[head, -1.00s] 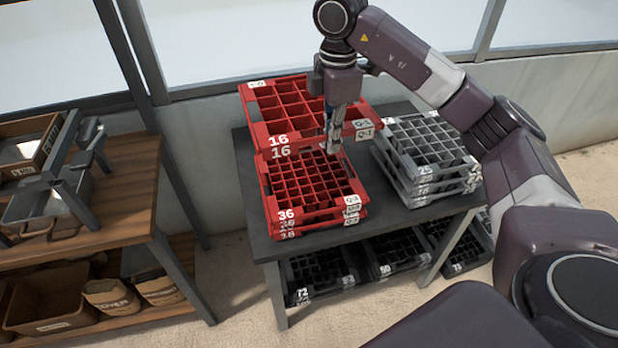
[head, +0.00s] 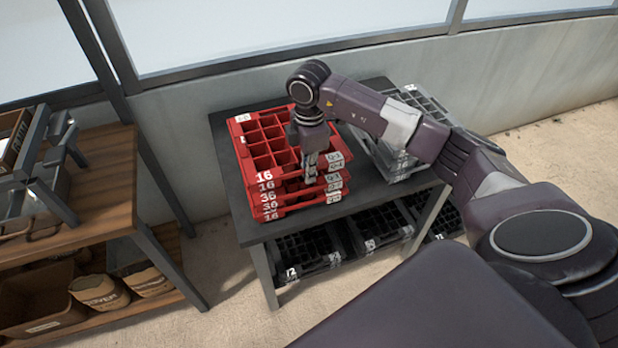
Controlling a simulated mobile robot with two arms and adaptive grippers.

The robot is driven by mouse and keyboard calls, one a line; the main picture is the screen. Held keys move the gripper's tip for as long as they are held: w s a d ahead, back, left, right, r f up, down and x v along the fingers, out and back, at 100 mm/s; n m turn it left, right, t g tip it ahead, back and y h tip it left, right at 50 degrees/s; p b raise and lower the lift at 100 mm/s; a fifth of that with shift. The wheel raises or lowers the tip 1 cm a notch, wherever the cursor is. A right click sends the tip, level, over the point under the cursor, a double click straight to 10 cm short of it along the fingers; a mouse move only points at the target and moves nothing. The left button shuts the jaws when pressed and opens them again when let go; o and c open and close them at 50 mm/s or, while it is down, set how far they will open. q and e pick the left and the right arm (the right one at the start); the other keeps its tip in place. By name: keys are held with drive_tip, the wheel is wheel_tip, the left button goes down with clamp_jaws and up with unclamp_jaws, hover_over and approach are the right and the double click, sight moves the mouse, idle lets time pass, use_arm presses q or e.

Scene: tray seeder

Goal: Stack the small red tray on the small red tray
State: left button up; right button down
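A red tray marked 16 (head: 264,176) is at the top of a red stack, with another red tray marked 16 (head: 266,187) directly under it. Below them are red trays marked 36 (head: 268,198) and more at the bottom (head: 270,216). The upper trays line up with the stack; I cannot tell whether a small gap is left between them. My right gripper (head: 311,176) points down at the front right part of the upper trays, its fingers on the front wall and appearing shut on it. The fingertips are partly hidden against the red. My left gripper is out of view.
A stack of grey trays (head: 398,160) stands right of the red stack, partly behind my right arm. Both are on a dark table (head: 228,170). Black trays (head: 305,253) are on its lower shelf. A wooden bench (head: 105,185) stands at left.

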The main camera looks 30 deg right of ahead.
sight(309, 189)
wheel_tip(309, 189, down, 3)
idle(0.3)
